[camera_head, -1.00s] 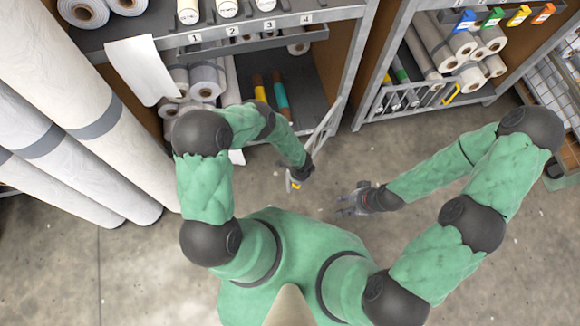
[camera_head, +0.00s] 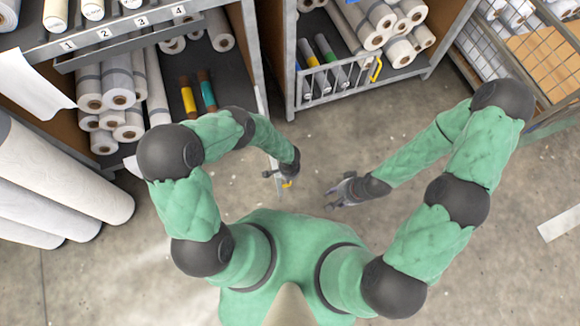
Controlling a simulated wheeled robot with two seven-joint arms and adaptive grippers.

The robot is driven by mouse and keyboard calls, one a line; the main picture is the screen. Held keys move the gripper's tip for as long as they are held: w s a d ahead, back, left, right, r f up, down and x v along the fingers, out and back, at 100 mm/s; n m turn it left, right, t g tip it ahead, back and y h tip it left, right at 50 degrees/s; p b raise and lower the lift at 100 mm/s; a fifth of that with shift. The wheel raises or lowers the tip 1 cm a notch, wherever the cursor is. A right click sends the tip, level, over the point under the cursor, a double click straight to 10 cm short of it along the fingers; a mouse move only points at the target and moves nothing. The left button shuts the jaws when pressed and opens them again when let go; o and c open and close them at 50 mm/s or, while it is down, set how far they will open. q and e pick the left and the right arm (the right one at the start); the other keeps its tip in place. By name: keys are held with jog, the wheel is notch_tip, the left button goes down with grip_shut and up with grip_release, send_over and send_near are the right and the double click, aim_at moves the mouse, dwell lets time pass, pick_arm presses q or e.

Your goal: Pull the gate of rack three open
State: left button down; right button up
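The gate (camera_head: 265,130) of the left rack is a grey metal frame seen nearly edge-on. It stands out from the rack's right post, roughly square to the front. Its yellow handle (camera_head: 287,184) shows at my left gripper (camera_head: 280,181). That gripper appears closed around the handle, though the fingers are small and partly hidden by the wrist. My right gripper (camera_head: 338,191) is open and empty above the floor. No number is readable on the gate, and my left arm covers part of the rack opening.
The middle rack's gate (camera_head: 340,84) is shut, with a yellow handle (camera_head: 376,69). Large pale rolls (camera_head: 60,185) lie at left, near a hanging white sheet (camera_head: 32,85). A mesh rack (camera_head: 515,50) stands at right. Floor between my arms is clear.

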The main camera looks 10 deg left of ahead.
pick_arm(q)
jog(key=shift+w+d, duration=0.1)
jog(key=shift+d, duration=0.3)
pick_arm(e)
jog(key=shift+w+d, duration=0.2)
jog(key=shift+d, duration=0.2)
pick_arm(q)
jog(key=c, duration=1.3)
grip_release()
jog(key=shift+w, duration=0.1)
jog(key=shift+r, duration=5.95)
